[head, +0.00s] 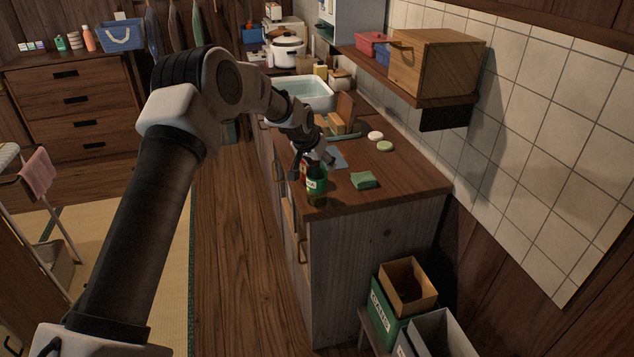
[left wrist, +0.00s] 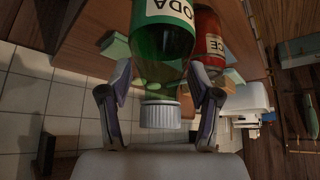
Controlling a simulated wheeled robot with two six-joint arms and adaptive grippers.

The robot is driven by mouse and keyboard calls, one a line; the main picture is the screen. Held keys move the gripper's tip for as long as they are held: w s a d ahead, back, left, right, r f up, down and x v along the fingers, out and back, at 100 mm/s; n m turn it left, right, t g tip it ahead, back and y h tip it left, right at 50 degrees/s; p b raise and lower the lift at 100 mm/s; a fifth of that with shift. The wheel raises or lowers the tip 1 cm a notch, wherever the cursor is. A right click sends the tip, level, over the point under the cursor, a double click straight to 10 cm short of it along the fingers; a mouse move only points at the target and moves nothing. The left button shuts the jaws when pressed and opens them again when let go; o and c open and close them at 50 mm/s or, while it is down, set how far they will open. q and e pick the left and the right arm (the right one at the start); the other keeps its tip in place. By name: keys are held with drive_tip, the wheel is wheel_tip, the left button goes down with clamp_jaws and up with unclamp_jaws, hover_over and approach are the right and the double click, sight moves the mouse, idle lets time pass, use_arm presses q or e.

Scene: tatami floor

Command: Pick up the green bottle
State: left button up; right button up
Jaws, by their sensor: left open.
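The green bottle (head: 316,187) stands upright near the front edge of the wooden counter, with a white label. In the left wrist view the green bottle (left wrist: 162,48) shows its label reading "ODA" and a ribbed white cap (left wrist: 160,114). My left gripper (head: 312,161) is at the top of the bottle. In the left wrist view its two fingers (left wrist: 160,110) are open on either side of the cap and neck, with gaps visible on both sides. My right gripper is not in view.
A red bottle (left wrist: 207,42) with a white label stands close beside the green one. A green sponge (head: 364,180) lies to its right on the counter (head: 415,178). A wooden block (head: 340,123) and a sink (head: 308,92) are farther back. A shelf (head: 440,98) overhangs on the right.

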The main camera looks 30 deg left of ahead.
use_arm(q)
clamp_jaws()
